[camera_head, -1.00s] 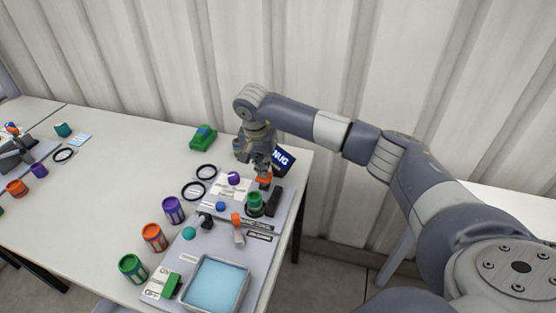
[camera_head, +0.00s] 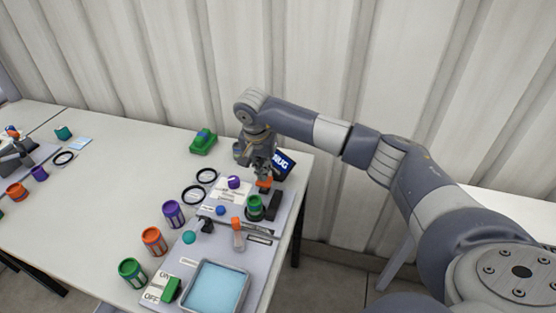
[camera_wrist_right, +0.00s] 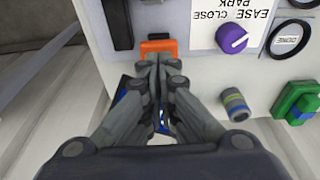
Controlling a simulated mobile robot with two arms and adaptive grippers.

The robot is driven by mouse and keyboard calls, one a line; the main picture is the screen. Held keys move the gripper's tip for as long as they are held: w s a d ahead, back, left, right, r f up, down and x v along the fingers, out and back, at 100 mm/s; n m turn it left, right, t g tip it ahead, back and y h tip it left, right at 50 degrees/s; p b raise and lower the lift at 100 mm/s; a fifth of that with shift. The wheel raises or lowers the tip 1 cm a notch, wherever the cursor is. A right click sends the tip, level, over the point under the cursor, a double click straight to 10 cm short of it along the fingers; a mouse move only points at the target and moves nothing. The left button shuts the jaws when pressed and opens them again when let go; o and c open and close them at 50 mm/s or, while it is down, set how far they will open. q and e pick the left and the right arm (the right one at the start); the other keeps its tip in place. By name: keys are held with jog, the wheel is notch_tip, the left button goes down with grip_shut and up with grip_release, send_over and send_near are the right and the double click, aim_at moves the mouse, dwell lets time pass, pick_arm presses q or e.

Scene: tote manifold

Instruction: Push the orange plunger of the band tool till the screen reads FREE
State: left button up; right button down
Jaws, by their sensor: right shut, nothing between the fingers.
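My right gripper (camera_head: 263,171) is shut and empty, pointing down at the far right of the board. The orange plunger (camera_head: 264,185) is just below its fingertips. In the right wrist view the shut fingertips (camera_wrist_right: 158,62) are at the near edge of the orange plunger (camera_wrist_right: 158,46) and seem to touch it. A dark blue screen (camera_head: 283,164) stands behind the gripper; its visible letters read "NUG", and its left part is hidden by the gripper. My left gripper is not in view.
Close by are a green knob (camera_head: 254,203), a black block (camera_head: 274,206) and a purple dial (camera_wrist_right: 232,39) beside the "EASE CLOSE PARK" label. A green piece (camera_head: 203,142) lies at the table's back. Several coloured cans and a blue tray (camera_head: 246,285) are nearer. The table's left middle is clear.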

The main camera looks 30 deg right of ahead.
jog(key=shift+f, duration=0.15)
jog(key=shift+f+b, duration=1.4)
jog(key=shift+f, duration=0.3)
jog(key=shift+r+p, duration=1.05)
jog(key=shift+r, duration=0.8)
